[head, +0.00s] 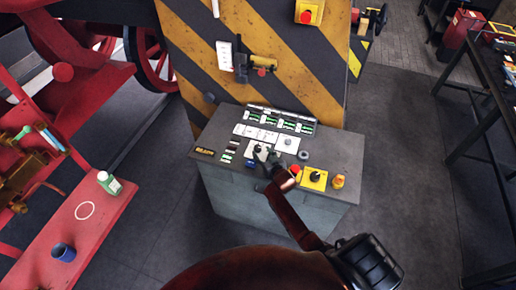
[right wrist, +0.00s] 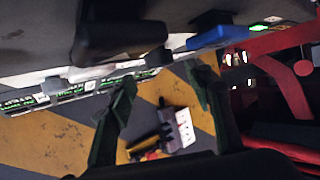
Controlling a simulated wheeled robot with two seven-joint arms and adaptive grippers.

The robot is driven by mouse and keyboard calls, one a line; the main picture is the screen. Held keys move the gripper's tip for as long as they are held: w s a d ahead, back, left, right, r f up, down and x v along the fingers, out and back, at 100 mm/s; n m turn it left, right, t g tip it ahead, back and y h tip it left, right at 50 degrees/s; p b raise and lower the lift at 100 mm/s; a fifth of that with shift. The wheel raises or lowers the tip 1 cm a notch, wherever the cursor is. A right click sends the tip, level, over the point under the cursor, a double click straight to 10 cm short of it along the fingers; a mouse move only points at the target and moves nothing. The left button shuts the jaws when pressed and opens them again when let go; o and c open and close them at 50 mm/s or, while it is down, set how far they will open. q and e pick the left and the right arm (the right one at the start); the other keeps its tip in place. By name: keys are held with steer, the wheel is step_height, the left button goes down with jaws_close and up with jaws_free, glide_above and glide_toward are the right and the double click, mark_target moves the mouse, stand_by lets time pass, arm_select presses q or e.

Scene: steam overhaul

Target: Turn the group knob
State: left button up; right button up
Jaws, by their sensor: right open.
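The control panel (head: 335,150) is the top of a grey console, with switches, labels and small knobs. My right gripper (head: 264,153) is over its middle front part, its arm coming from the lower right. In the right wrist view, my right gripper (right wrist: 160,74) has its two dark fingers spread, with nothing held between them. A black handle-like part (right wrist: 120,38) and a blue one (right wrist: 217,36) lie just beyond the fingertips. Small knobs (head: 304,155) sit right of the gripper. I cannot tell which one is the group knob; the gripper covers part of the panel.
A yellow plate with a black knob (head: 313,178) and an orange-yellow item (head: 338,181) stand at the console's right front. A striped wall (head: 290,70) rises behind. A red bench (head: 90,225) with a bottle and blue cup is left; a dark workbench (head: 480,130) is right.

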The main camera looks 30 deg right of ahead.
mark_target(258, 148)
steer(key=x, duration=0.4)
steer(key=shift+w+f, duration=0.2)
steer(key=shift+w, duration=0.25)
steer(key=c, duration=1.1)
arm_select(q)
steer(key=shift+w+a, duration=0.1)
steer(key=shift+w, duration=0.35)
arm_select(e)
steer(key=shift+c, duration=0.3)
